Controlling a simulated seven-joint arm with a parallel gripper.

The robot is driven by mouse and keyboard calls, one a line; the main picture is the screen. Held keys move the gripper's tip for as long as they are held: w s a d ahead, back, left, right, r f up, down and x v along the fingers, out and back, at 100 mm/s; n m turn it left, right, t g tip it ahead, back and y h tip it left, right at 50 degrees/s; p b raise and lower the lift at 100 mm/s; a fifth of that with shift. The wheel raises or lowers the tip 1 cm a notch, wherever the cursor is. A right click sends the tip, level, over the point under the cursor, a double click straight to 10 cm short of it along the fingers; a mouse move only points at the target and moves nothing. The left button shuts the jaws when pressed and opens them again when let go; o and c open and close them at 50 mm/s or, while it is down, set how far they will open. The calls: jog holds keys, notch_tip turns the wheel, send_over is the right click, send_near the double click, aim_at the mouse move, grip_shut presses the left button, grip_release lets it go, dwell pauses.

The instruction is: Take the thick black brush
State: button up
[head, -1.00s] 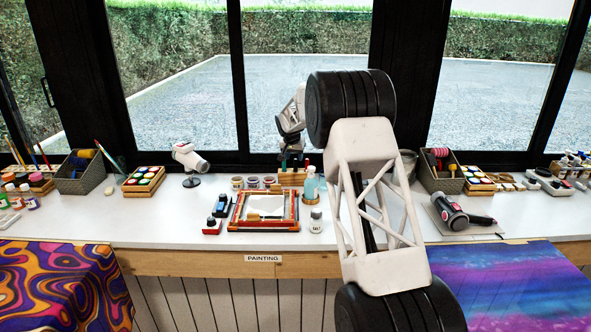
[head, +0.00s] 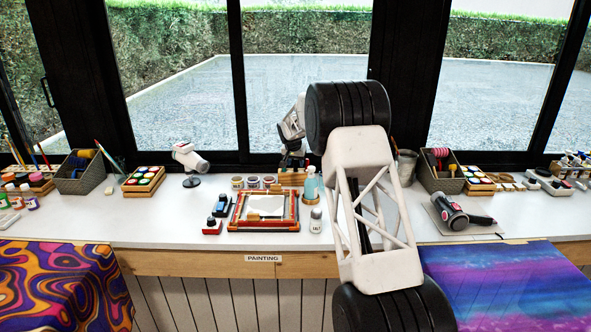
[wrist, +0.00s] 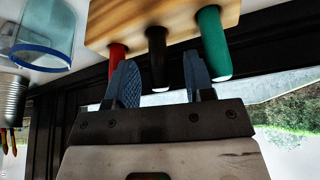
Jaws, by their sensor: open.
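The thick black brush shows in the wrist view as a black handle (wrist: 157,48) with a pale end, held in a wooden block (wrist: 185,14). A red handle (wrist: 117,52) stands to its left and a green handle (wrist: 212,45) to its right. My gripper (wrist: 160,78) is open and empty, one blue finger on either side of the black handle in the picture. The end of the black handle lies between the fingers in the picture; contact cannot be told. In the head view the wooden block (head: 290,178) is at the back of the counter and the black brush cannot be made out.
A blue-tinted bottle (head: 311,185) stands right of the block, and in the wrist view a clear container (wrist: 45,35) stands beside it. Several paint jars (head: 254,182) are to the left. A framed screen (head: 264,226) lies in front. A metal can (head: 406,166) stands right.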

jog(key=shift+x, duration=0.9)
jog(key=c, duration=0.8)
